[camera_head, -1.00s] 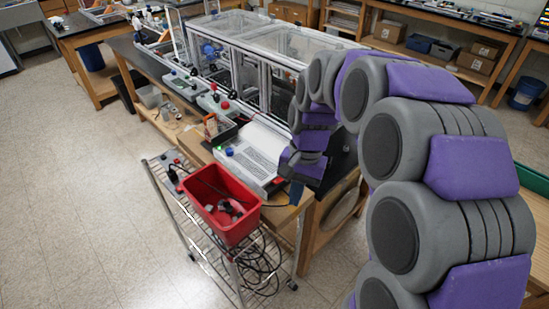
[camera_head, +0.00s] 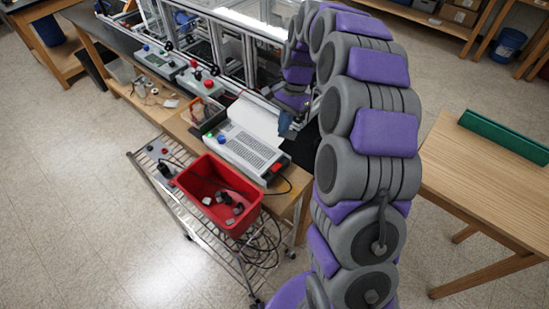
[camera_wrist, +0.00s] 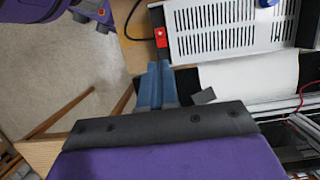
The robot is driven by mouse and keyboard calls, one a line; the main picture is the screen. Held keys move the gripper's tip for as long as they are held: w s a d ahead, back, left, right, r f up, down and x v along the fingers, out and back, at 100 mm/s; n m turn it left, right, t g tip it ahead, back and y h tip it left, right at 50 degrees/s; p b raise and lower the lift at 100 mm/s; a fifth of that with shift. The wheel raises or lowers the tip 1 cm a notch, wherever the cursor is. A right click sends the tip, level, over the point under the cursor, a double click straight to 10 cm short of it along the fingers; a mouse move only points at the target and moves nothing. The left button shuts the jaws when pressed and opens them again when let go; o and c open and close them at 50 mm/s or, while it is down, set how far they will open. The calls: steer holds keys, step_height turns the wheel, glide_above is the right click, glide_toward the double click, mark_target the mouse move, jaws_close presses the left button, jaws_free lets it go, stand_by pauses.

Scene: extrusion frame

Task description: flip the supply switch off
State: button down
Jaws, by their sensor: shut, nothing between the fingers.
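The power supply (camera_head: 245,150) is a light grey slotted box on the wooden bench. A red switch (camera_head: 277,168) sits at its right front corner; it also shows at the top of the wrist view (camera_wrist: 161,37). Whether the switch rocker is on or off is too small to tell. My gripper (camera_head: 285,124) is above the bench at the supply's back right, partly hidden by my arm. In the wrist view its blue fingers (camera_wrist: 158,65) are together and empty, their tips just below the switch in the picture and apart from it.
A red bin (camera_head: 232,215) with small parts stands on a wire cart (camera_head: 205,240) in front of the supply. Blue and green knobs (camera_head: 215,135) sit at the supply's left end. The aluminium extrusion frame (camera_head: 215,45) is behind. A wooden table (camera_head: 470,185) stands right.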

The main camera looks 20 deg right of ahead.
mark_target(273, 168)
steer(key=shift+f, duration=0.1)
steer(key=b+x, duration=0.2)
steer(key=x, duration=1.1)
steer(key=shift+s+a+f, duration=0.15)
steer(key=shift+f, duration=0.2)
